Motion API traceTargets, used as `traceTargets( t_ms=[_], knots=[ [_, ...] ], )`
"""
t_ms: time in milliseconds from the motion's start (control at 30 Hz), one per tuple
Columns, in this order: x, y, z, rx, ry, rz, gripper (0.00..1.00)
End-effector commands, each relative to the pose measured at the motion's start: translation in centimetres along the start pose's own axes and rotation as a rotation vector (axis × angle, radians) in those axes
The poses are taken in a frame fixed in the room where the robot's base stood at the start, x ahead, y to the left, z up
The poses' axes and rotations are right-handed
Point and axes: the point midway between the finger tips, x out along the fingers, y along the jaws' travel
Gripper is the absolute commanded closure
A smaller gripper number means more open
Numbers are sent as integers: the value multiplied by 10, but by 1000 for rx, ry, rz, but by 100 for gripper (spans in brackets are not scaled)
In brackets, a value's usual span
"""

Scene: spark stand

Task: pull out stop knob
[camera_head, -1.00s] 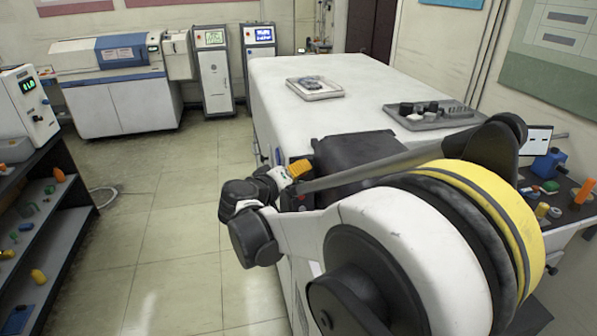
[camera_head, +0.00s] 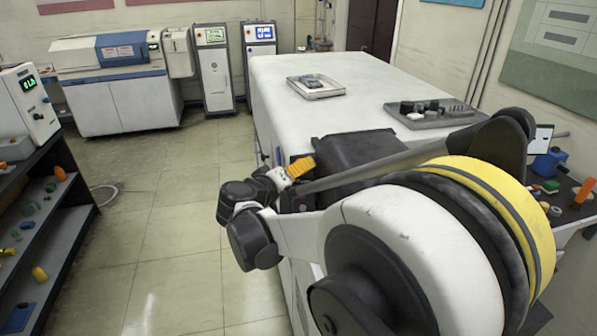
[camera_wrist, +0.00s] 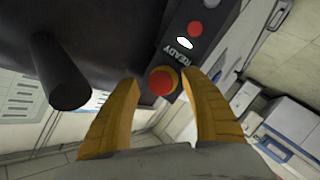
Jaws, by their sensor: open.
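The stop knob (camera_wrist: 160,82) is a red round button on a yellow ring, at the end of a dark panel marked READY in the wrist view. My gripper (camera_wrist: 166,82) has two yellow fingers, spread open, one on each side of the knob in the picture. I cannot tell whether either finger touches it. In the head view my gripper (camera_head: 302,166) shows as a yellow piece in front of the black box (camera_head: 355,153) at the near end of the white bench. The knob is not visible in the head view.
In the wrist view a smaller red button (camera_wrist: 195,28) and a white light (camera_wrist: 184,43) sit further along the panel. A dark cylinder (camera_wrist: 62,75) sticks out at left. The white bench (camera_head: 300,115) carries trays. Open floor (camera_head: 185,190) lies to its left.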

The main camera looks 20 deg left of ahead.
Motion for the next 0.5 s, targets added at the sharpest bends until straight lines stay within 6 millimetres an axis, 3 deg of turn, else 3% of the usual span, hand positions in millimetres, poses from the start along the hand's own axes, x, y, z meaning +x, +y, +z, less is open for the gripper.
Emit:
traceTargets(
  t_ms=[167, 500],
  knots=[
    [-23, -1, -1, -1, 2, -2, 46],
    [-96, 0, 0, -1, 2, -2, 46]
  ],
)
